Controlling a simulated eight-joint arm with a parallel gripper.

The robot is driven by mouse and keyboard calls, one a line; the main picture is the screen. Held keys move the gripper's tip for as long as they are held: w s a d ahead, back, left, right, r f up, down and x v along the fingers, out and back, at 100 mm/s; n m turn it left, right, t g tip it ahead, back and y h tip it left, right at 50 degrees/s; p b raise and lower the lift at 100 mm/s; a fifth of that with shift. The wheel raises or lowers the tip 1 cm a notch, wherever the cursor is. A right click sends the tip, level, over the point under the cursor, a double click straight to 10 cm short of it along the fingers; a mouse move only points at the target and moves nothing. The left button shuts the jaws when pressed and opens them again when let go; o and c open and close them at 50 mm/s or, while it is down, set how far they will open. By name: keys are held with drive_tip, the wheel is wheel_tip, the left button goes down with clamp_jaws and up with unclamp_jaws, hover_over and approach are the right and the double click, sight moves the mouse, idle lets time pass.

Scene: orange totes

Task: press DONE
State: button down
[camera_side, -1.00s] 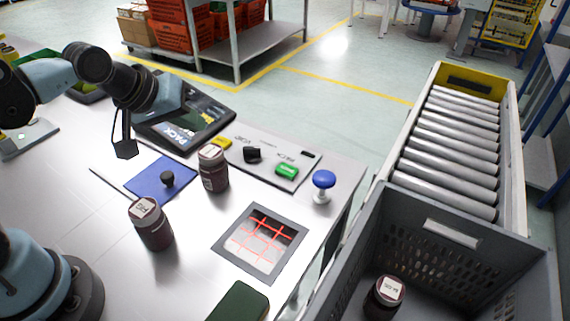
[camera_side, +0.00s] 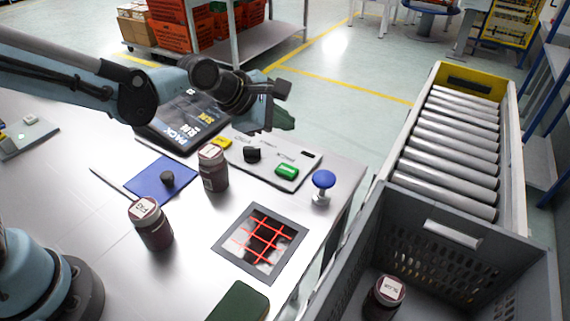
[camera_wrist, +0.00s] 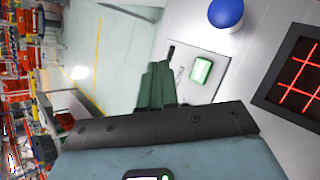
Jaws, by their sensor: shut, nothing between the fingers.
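A grey control panel (camera_side: 268,168) lies at the table's back right. It carries a green button (camera_side: 287,171), a black knob (camera_side: 252,154) and a yellow button (camera_side: 221,143). Its small lettering is too blurred to read, so I cannot tell which control is marked DONE. My gripper (camera_side: 284,118) is above and behind the panel, apart from it, with its dark green fingers together and empty. In the wrist view the fingers (camera_wrist: 156,86) appear beside the panel's edge, left of the green button (camera_wrist: 201,70).
A blue mushroom knob (camera_side: 324,179) stands right of the panel. Dark jars (camera_side: 213,172) (camera_side: 152,228) stand on the table, one close to the panel. A red-lined grid plate (camera_side: 225,247) is in front; a grey tote (camera_side: 460,262) is right.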

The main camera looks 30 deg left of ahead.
sight(283, 171)
drive_tip(key=shift+d, duration=0.1)
drive_tip(key=shift+f, duration=0.1)
drive_tip(key=shift+f, duration=4.4)
drive_tip(key=shift+f, duration=0.15)
drive_tip(key=shift+f, duration=0.25)
drive_tip(key=shift+f, duration=0.5)
drive_tip(key=shift+r, duration=0.95)
drive_tip(key=shift+r, duration=0.1)
